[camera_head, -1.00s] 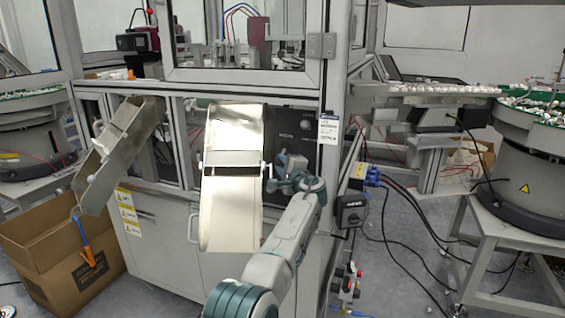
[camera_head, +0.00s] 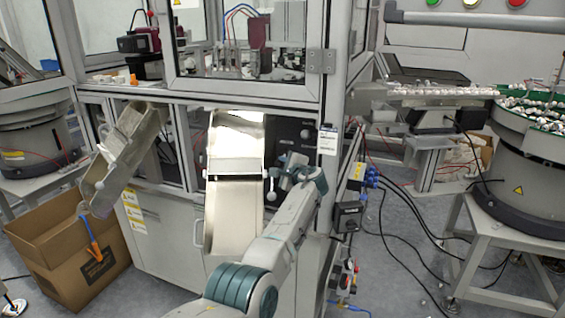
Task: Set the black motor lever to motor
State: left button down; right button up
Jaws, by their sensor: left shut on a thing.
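The control panel (camera_head: 307,125) is a dark plate with a round knob and small white labels, on the machine's front right of the metal chute. My left gripper (camera_head: 284,172) is at the lower part of this panel, its body tilted, and is shut on the black motor lever. The lever itself is hidden behind the gripper and cannot be made out, nor can its setting. The small labels are too blurred to read. My left arm rises from the bottom middle of the picture. My right gripper is not in view.
The wide metal chute (camera_head: 232,220) with a white ball handle is close left of my gripper. A black switch box (camera_head: 348,216) hangs on the right post. A cardboard box (camera_head: 75,255) stands at left. Cables lie on the floor by the bowl feeder (camera_head: 530,150) at right.

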pick_arm(q)
jog(key=shift+w+r+m+g+p, duration=0.1)
jog(key=shift+r+m+g+p, duration=0.7)
jog(key=shift+r+g, duration=0.25)
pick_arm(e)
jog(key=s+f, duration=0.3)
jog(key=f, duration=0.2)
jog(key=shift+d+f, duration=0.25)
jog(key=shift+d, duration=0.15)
pick_arm(q)
jog(key=c, duration=1.2)
grip_release()
jog(key=shift+o, duration=0.2)
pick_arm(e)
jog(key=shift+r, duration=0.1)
